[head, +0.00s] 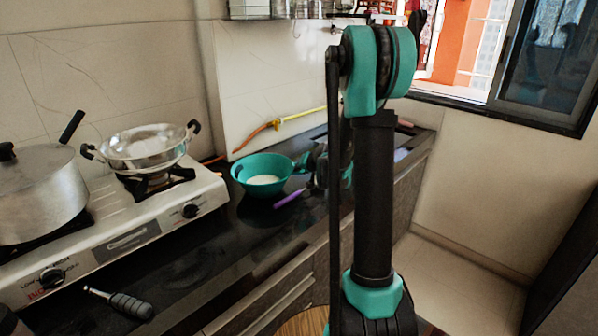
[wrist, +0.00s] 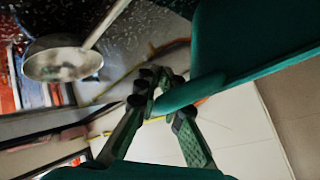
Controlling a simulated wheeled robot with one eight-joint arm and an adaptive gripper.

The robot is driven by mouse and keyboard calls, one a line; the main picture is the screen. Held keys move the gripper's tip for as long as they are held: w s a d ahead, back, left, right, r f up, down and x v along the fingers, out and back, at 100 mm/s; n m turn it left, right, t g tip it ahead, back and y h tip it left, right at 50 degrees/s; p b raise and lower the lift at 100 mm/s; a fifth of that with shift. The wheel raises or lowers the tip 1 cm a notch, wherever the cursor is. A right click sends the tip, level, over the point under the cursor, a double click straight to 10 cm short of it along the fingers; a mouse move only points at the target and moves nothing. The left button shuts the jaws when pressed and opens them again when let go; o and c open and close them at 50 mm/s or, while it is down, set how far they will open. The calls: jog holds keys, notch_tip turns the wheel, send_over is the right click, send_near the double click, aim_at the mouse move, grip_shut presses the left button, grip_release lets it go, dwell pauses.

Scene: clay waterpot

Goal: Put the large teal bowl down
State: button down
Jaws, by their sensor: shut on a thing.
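The large teal bowl (head: 258,190) is upright at the dark countertop, right of the stove, with something white inside it. I cannot tell whether its base touches the counter. My gripper (head: 308,164) is at the bowl's right side, partly hidden behind my arm. In the wrist view, my gripper (wrist: 166,95) has its fingers closed on a narrow teal part of the bowl, and the bowl's wall (wrist: 255,50) fills the upper right.
A steel pan (head: 147,146) and a lidded pot (head: 38,192) stand on the stove (head: 125,238) at left. A purple-handled utensil (head: 289,199) lies just in front of the bowl. A yellow-orange hose (head: 285,120) runs along the wall behind. A metal ladle (wrist: 62,62) shows in the wrist view.

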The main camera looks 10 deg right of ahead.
jog(key=c, duration=1.6)
grip_release()
